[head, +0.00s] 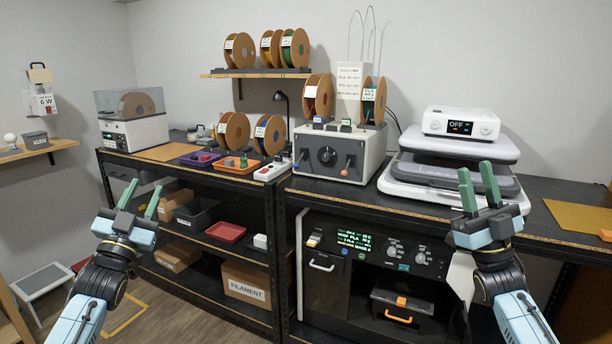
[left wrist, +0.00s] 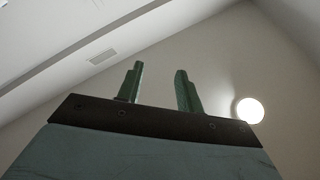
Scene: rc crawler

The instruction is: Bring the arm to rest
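My left gripper (head: 145,186) is raised at the left, in front of the shelving under the bench. Its green fingers point up and stand apart with nothing between them. The left wrist view shows the same open, empty fingers (left wrist: 158,70) against the ceiling and wall. My right gripper (head: 475,168) is raised at the right, in front of the stacked grey and white machine (head: 447,143). Its green fingers are apart, and I see nothing between them. The bench's front edge and part of the cabinet below are hidden behind my right arm.
The black bench (head: 340,190) carries a grey control box (head: 325,158) and purple and orange trays (head: 237,166). Filament spools stand on the bench and on a wall shelf (head: 258,74). Lower shelves hold cartons (head: 245,280) and a red tray (head: 225,232). A grey step stool (head: 45,278) stands at left.

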